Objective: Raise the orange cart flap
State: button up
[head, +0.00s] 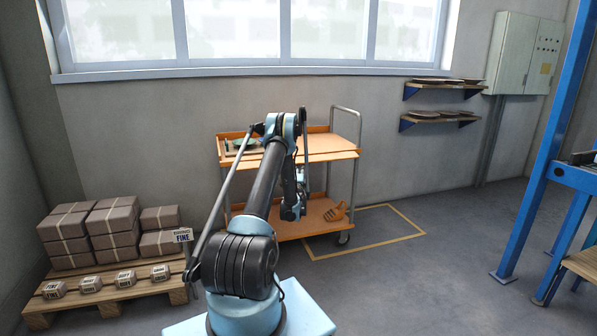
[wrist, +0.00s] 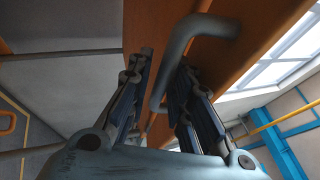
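The orange cart (head: 325,155) stands against the back wall in the head view, with a top shelf and a lower shelf. My arm stands in front of its middle and hides part of it. My gripper (head: 292,212) hangs in front of the cart, below the top shelf; its fingertips are too small to make out there. In the wrist view an orange panel (wrist: 215,60) carries a bent grey handle (wrist: 173,60). The two fingers of my gripper (wrist: 165,95) are apart, with the handle showing between them. I cannot tell whether they touch it. Which cart part is the flap is unclear in the head view.
A pallet (head: 100,300) with boxes stands at the left. Wall shelves (head: 440,118) and a grey cabinet (head: 522,55) are at the right, with a blue frame (head: 545,150) nearer. An orange basket-like item (head: 335,212) sits on the lower shelf. Floor right of the cart is clear.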

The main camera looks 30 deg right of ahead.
grip_shut()
